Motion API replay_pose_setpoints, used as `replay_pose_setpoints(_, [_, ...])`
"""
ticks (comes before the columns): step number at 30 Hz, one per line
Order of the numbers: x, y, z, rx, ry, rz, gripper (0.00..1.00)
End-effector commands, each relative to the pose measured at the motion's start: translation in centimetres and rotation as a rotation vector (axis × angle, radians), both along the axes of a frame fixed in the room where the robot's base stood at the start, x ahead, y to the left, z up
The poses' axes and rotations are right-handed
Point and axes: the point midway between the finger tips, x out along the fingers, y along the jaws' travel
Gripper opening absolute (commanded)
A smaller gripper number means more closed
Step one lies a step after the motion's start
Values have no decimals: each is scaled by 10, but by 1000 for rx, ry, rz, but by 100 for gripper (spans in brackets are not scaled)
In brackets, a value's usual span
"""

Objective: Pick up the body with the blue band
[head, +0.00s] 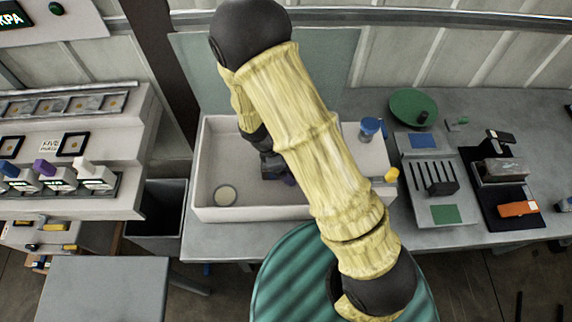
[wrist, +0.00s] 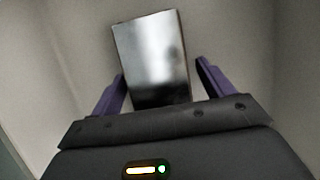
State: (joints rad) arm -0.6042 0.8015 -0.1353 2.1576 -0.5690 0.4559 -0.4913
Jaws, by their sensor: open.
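My gripper (head: 288,179) is down inside the white bin (head: 265,212), partly hidden behind my yellow-sleeved arm in the head view. In the wrist view its two purple fingers (wrist: 160,82) are open and spread apart. A shiny metal body (wrist: 152,58) lies between and beyond the fingers, slightly tilted, with visible gaps on both sides. No blue band shows on the part of it in view. In the head view this body is hidden. A small blue-topped piece (head: 370,127) stands on the white surface right of my arm.
A pale round disc (head: 225,195) lies in the bin's left front. The bin walls surround my gripper. To the right are a green round plate (head: 413,105), a slotted grey tray (head: 432,178) and a black fixture (head: 502,190). A dark waste bin (head: 158,215) stands left.

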Motion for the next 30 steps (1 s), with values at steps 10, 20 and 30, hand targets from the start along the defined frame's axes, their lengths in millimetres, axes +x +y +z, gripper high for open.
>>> replay_pose_setpoints(10, [0,0,0,0,0,0,31])
replay_pose_setpoints(20, [1,0,1,0,-1,-1,2])
replay_pose_setpoints(30, [1,0,19,3,-4,-2,2])
